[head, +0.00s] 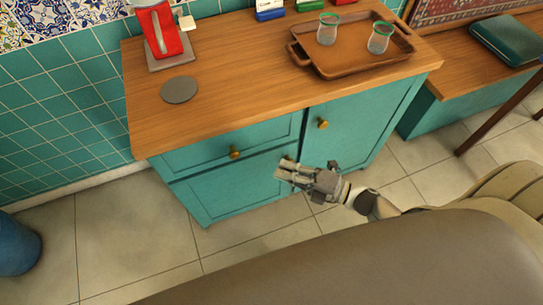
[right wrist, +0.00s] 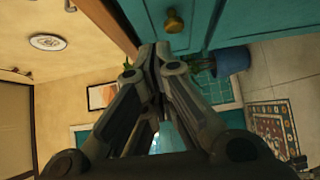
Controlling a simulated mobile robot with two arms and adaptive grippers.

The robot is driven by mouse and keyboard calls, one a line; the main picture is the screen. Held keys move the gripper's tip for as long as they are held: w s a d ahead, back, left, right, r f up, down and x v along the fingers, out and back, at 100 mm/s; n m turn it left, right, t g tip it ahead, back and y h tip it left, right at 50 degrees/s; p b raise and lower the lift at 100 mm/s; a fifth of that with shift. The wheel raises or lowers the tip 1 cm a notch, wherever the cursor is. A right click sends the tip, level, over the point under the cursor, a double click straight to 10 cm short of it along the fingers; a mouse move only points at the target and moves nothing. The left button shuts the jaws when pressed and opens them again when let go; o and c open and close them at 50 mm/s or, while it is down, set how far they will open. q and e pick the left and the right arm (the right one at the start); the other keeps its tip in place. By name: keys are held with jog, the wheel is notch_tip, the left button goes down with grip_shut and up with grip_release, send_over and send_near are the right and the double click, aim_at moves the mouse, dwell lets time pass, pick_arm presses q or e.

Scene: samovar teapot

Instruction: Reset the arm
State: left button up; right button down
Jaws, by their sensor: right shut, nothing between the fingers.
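My right gripper (head: 284,173) is in front of the teal cabinet (head: 240,185), close to its drawer and door fronts in the head view. In the right wrist view its fingers (right wrist: 155,52) come together at the tips, shut with nothing between them. A brass knob (right wrist: 174,21) shows just beyond the fingertips in the right wrist view. The fingers look apart from it. In the head view one knob is partly hidden behind the gripper. My left gripper is not in view.
The wooden cabinet top (head: 240,75) holds a brown tray (head: 345,66) with two glasses, a red appliance (head: 160,30) and a grey disc (head: 179,90). A wooden bench (head: 480,75) stands at right. A blue pot (head: 17,245) stands at left. Tiled floor before the cabinet is clear.

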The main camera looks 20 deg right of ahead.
jog(key=s+d+f+m+g+h+p, duration=0.1)
jog(key=s+d+f+m+h, duration=0.15)
jog(key=f+m+h, duration=0.4)
jog(key=s+d+f+m+g+h+p, duration=0.1)
jog(key=s+d+f+m, duration=0.2)
jog(key=f, duration=0.6)
jog(key=s+d+f+m+g+h+p, duration=0.1)
jog(key=d+f+m+h, duration=0.2)
jog(key=f+m, duration=0.4)
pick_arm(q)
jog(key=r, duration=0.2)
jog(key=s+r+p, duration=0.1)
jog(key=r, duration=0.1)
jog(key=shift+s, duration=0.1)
pick_arm(e)
jog(key=s+a+f+m+g+h, duration=0.1)
jog(key=s+f+m+g, duration=0.3)
jog(key=s+f, duration=0.3)
jog(key=s+a+f+m+g+h, duration=0.1)
jog(key=s+f+m+g, duration=0.3)
jog(key=s, duration=1.3)
notch_tip(320, 180, down, 3)
jog(key=shift+s+a+r+g, duration=0.15)
jog(key=shift+a+g, duration=0.15)
jog(key=shift+g, duration=0.1)
